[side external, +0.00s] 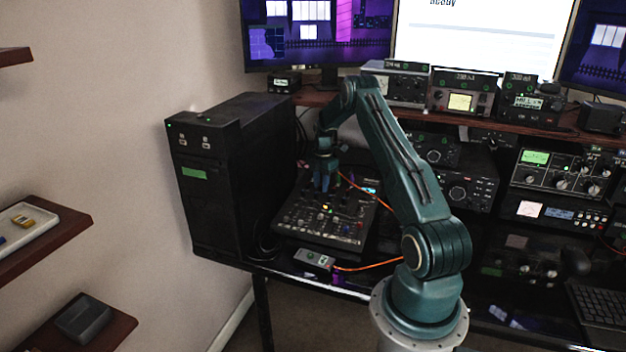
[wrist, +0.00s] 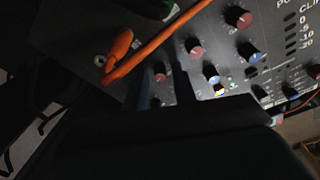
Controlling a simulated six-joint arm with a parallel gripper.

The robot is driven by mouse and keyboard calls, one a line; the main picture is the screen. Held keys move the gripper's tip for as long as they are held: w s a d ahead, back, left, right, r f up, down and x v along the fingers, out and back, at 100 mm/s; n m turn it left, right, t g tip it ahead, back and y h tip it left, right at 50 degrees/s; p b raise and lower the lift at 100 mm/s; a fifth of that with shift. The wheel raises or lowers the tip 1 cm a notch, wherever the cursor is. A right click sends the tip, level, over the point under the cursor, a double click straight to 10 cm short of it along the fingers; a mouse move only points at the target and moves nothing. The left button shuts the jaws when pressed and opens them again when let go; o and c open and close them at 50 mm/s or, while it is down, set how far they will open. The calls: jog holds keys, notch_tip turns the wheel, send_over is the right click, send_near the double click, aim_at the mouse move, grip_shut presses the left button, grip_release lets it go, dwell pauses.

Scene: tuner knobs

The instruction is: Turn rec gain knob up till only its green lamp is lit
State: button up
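The mixer (side external: 290,222) lies on the desk, its sloped panel full of small knobs. In the wrist view its dark panel (wrist: 285,62) carries red-capped and blue-capped knobs. The labels by the knobs are too small or hidden, so I cannot tell which is the rec gain knob. A small pale-yellow lamp (wrist: 220,91) glows, with a faint green spot (wrist: 233,86) beside it. My gripper (side external: 326,188) points down over the mixer's back part.
An orange cable (wrist: 150,50) with its plug crosses the panel near my fingers; the orange cable (side external: 365,190) also shows in the side view. A black computer tower (side external: 235,165) stands left of the mixer. A small grey box (side external: 314,259) lies in front. Radios stand at right.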

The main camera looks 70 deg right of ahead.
grip_shut()
jog(key=shift+m, duration=0.5)
jog(key=m, duration=0.7)
jog(key=shift+m+h, duration=0.3)
jog(key=shift+o, duration=1.6)
grip_release()
